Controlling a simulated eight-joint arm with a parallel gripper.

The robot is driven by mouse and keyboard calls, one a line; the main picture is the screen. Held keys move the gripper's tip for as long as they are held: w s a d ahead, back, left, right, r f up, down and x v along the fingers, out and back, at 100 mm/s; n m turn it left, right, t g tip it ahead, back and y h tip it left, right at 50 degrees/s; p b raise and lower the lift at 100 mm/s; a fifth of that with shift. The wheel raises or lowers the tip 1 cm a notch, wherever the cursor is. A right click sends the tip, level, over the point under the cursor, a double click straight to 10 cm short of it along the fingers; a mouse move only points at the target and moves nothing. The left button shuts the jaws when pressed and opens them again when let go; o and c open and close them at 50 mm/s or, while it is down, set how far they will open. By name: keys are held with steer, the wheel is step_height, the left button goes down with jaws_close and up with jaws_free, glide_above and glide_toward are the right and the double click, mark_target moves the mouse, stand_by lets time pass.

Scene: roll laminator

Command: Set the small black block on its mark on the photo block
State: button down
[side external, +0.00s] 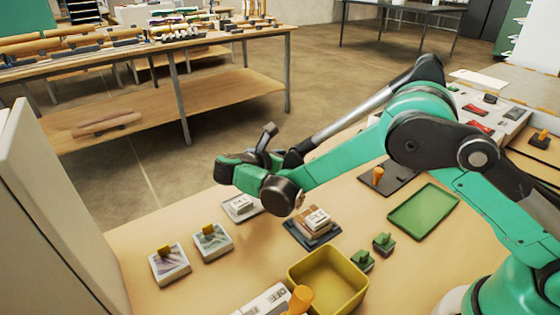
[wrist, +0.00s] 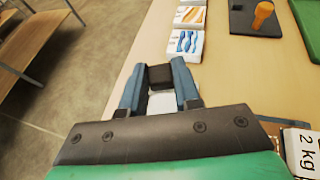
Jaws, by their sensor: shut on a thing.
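My gripper (wrist: 158,76) is shut on the small black block (wrist: 160,74), which shows between the fingertips in the wrist view. In the side view my gripper is high over the table's far edge, and the block is not clearly seen there. A pale patch (wrist: 162,103) shows between the fingers; I cannot tell what it is. Two photo blocks with yellow tabs, one nearer (side external: 169,265) and one farther (side external: 212,243), lie at the left of the table. Two white picture blocks, one blue (wrist: 186,44) and one orange (wrist: 190,17), lie ahead of my gripper. I cannot tell which bears the mark.
A yellow bin (side external: 328,282) stands at the front. A block stack on a dark base (side external: 312,228) and a white block (side external: 242,207) lie behind it. A green tray (side external: 423,211) and a black board with an orange peg (wrist: 263,15) are farther right.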

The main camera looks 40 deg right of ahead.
steer(key=s+r+n+t+y, duration=0.2)
steer(key=r+n+t+y, duration=0.2)
steer(key=r, duration=0.6)
steer(key=s+d+r+n+t+y, duration=0.1)
steer(key=s+r+n+t+y, duration=0.2)
steer(key=r+n, duration=0.4)
steer(key=shift+d+r+t+y, duration=0.25)
steer(key=shift+r+t+y, duration=0.7)
steer(key=shift+r, duration=1.2)
steer(key=w+a+f+m+g+h, duration=0.1)
steer(key=w+f+m+g+h, duration=0.4)
steer(key=m, duration=0.6)
steer(key=shift+a+f+g+h, duration=0.3)
steer(key=shift+f+g+h, duration=0.95)
steer(key=shift+g+h, duration=0.65)
steer(key=shift+f, duration=0.1)
